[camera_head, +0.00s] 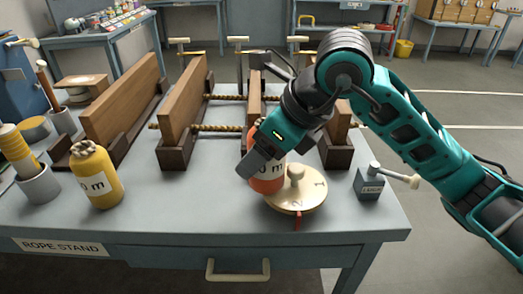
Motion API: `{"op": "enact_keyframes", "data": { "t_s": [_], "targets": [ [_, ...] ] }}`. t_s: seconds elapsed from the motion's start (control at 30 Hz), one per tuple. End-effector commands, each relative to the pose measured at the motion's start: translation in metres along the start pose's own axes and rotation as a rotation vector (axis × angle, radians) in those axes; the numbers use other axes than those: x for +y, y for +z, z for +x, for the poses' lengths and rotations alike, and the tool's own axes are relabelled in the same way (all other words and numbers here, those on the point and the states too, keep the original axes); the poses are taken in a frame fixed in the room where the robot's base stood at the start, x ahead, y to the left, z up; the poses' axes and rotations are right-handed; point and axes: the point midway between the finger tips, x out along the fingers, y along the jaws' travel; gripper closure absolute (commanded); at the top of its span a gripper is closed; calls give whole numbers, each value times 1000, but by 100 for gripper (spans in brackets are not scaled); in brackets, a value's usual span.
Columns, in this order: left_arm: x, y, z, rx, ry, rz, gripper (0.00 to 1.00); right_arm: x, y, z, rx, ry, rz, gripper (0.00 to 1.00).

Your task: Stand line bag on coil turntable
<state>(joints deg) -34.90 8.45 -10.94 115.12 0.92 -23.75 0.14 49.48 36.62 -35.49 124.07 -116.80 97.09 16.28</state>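The turntable is a round pale wooden disc with a knob and numbers, near the table's front right. My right gripper (259,163) comes down from the right over the bag and hides much of its upper part. The fingertips are not clear enough to tell whether they are shut on it. My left gripper is not in view.
A yellow bag (96,177) stands at the left, near a grey cup (39,185) holding a striped roll. Wooden boards in dark holders (187,152) and rope-wrapped bars (216,128) fill the middle. A grey block with a handle (369,184) stands right of the turntable. The front-middle tabletop is clear.

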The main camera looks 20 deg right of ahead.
Motion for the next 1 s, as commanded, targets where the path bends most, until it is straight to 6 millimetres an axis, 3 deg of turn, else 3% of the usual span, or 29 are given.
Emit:
{"op": "enact_keyframes", "data": {
  "t_s": [0.27, 0.3, 0.57, 0.87, 1.0],
  "targets": [
    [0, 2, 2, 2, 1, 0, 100, 0, -1, 2, -3, -1, -1, 78],
    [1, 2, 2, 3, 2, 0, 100, 0, -2, 3, 0, 0, 0, 29],
    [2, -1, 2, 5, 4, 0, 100, 0, -1, 2, 0, 0, 0, 5],
    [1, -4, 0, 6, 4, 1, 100, 0, 1, -1, 0, 0, 0, 5],
    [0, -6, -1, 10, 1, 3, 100, -2, 2, -17, -3, -5, -1, 5]
  ]
}}
